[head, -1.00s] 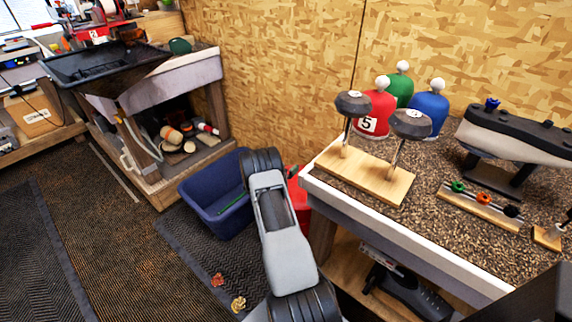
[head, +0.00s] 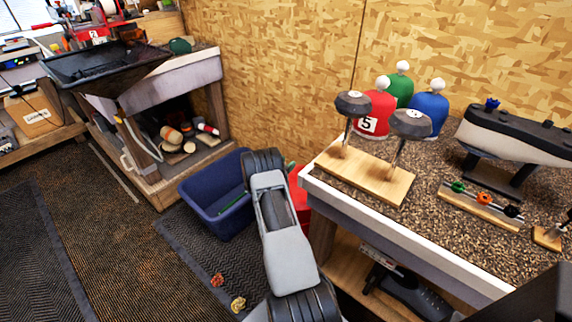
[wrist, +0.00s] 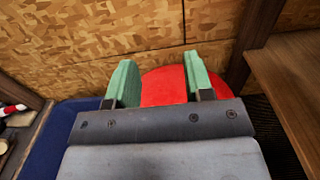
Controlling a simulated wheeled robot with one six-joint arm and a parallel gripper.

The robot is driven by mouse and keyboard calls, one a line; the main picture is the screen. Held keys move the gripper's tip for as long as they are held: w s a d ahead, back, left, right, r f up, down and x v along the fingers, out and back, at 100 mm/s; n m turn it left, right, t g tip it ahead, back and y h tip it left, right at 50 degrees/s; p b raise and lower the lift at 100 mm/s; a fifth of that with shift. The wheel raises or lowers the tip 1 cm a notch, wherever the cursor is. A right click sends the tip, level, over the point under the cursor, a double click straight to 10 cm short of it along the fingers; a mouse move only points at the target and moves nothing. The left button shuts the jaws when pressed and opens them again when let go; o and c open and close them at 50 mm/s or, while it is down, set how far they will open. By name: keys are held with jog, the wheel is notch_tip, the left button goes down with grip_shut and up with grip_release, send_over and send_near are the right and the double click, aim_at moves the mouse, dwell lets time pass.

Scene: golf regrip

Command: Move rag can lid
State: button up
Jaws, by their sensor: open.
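The red rag can (head: 300,192) stands on the floor between the blue bin and the workbench, mostly hidden behind my arm in the head view. In the wrist view its round red top, which looks like the lid (wrist: 165,88), lies beyond and between my fingers. My gripper (wrist: 160,76) is open, with one green finger on each side and nothing held. The right finger overlaps the red top in the picture; I cannot tell whether it touches. The lid's near part is hidden by the gripper body.
A blue bin (head: 207,217) stands left of the can. The workbench (head: 400,238), with a lower wooden shelf, is close on the right. A wood-chip board wall (head: 275,60) is behind. Two small crumpled things (head: 238,303) lie on the floor mat.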

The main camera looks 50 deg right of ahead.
grip_shut()
jog(key=c, duration=0.8)
grip_release()
jog(key=o, duration=1.8)
jog(key=shift+o, duration=0.2)
jog(key=s+a, duration=0.1)
jog(key=a, duration=1.2)
jog(key=shift+a, duration=0.4)
jog(key=shift+c, duration=0.2)
